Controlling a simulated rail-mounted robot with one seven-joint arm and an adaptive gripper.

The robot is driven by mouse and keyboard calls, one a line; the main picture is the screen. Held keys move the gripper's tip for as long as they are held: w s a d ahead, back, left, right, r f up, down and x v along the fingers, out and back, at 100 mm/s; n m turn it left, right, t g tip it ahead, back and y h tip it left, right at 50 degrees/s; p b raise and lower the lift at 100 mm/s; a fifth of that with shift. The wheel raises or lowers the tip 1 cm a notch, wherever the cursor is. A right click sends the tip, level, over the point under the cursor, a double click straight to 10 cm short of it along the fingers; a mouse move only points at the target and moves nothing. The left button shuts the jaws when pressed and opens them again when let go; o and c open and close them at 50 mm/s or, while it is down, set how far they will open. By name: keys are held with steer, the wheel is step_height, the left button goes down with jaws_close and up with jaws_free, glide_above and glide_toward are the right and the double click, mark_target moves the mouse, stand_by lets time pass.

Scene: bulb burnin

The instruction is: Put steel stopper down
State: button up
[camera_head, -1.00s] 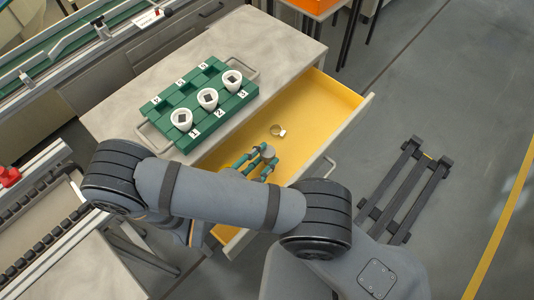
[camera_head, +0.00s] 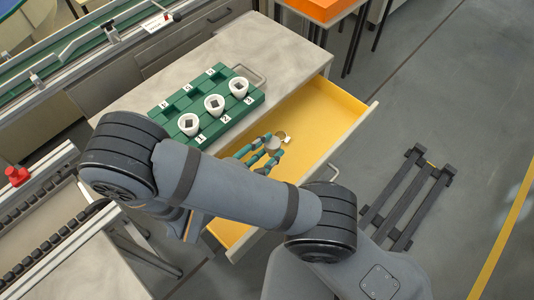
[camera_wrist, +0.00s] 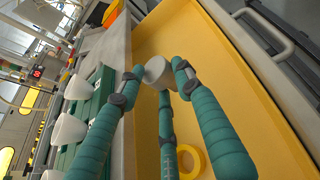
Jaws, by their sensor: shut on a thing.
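The steel stopper (camera_wrist: 157,71) is a small pale grey, rounded piece between the fingertips of my gripper (camera_wrist: 158,82) in the wrist view. In the head view the stopper (camera_head: 274,143) shows as a light spot at the tips of my teal-fingered gripper (camera_head: 268,150). My gripper is shut on it, over the open yellow drawer (camera_head: 318,108). I cannot tell whether the stopper touches the drawer floor. A yellow ring (camera_wrist: 192,162) lies on the drawer floor beside my fingers.
A green tray (camera_head: 165,108) with three white cups and numbered labels stands on the grey worktop (camera_head: 240,42) to the left of the drawer. The drawer's front wall and handle (camera_head: 334,172) stand on the right. The drawer's far end is clear.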

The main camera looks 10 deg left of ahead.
step_height(320, 180, up, 2)
steer(key=shift+r, duration=0.1)
steer(key=w+d+r+m+g+h+p, duration=0.1)
steer(key=d+r+m+h+p, duration=0.1)
steer(key=d, duration=0.6)
steer(key=w+d+r+m+g+h+p, duration=0.1)
steer(key=w+d+r+m+p, duration=0.1)
steer(key=d, duration=0.7)
steer(key=w+d+r+m+g+h+p, duration=0.1)
steer(key=d+r+p, duration=0.3)
steer(key=d, duration=0.5)
steer(key=shift+w+m+g+h+p, duration=0.2)
steer(key=shift+m+g+h+p, duration=0.25)
steer(key=shift+h+p, duration=0.45)
steer(key=shift+r+y, duration=0.1)
steer(key=shift+y, duration=0.2)
